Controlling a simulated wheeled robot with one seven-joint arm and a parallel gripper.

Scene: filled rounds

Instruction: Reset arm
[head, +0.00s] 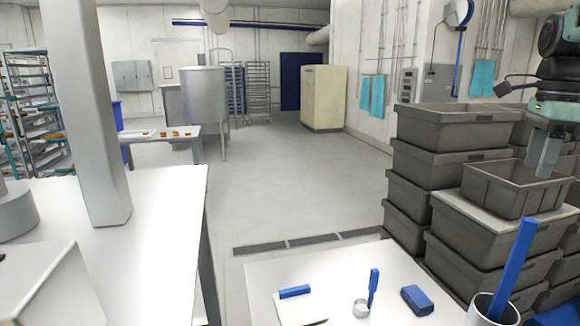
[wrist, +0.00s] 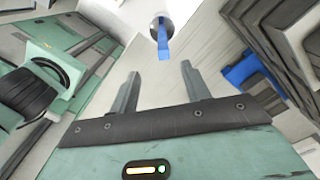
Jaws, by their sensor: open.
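My gripper (head: 543,158) is at the right of the head view, pointing down above the grey crates and apart from the table things. In the wrist view my gripper (wrist: 161,78) has its two fingers spread, with nothing between them. My arm comes in from the upper right edge of the head view.
A white table (head: 350,262) in front holds a blue block (head: 417,300), a metal ring with a blue-handled tool (head: 373,286), and a cup (head: 495,312) with a blue stick (head: 516,262). Stacked grey crates (head: 455,135) stand at right. The middle floor is clear.

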